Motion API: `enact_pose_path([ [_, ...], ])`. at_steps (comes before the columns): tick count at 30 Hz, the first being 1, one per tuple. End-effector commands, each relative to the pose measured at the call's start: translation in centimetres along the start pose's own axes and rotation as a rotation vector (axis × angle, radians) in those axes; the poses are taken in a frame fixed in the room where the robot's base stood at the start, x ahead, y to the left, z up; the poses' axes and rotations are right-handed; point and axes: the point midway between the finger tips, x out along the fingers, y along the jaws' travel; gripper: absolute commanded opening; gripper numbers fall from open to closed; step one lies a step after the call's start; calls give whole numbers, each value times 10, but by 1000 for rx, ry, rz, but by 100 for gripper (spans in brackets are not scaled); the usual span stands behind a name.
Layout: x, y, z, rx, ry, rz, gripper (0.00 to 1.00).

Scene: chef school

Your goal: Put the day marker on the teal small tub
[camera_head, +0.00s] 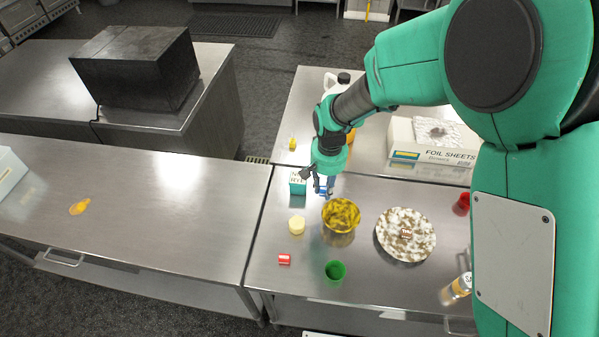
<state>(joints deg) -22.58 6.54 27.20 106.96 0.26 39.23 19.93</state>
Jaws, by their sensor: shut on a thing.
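My gripper (320,187) points down above the right-hand steel counter. It is shut on a small blue and white piece (323,190), which looks like the day marker, though it is too small to read. A teal tub (298,187) with a pale marked top stands on the counter just left of my gripper. The held piece is beside the tub, not over it. Whether the piece touches the counter cannot be told.
A foil sheets box (432,156) and a white jug (329,87) are behind. The left counter (165,215) is mostly clear.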

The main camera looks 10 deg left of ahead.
Motion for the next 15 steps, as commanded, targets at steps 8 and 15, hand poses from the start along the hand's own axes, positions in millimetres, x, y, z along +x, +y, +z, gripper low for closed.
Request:
enact_pose_path([
  [8, -11, -26, 48, 31, 0, -2, 6],
  [15, -9, -31, 58, 40, 0, -2, 6],
])
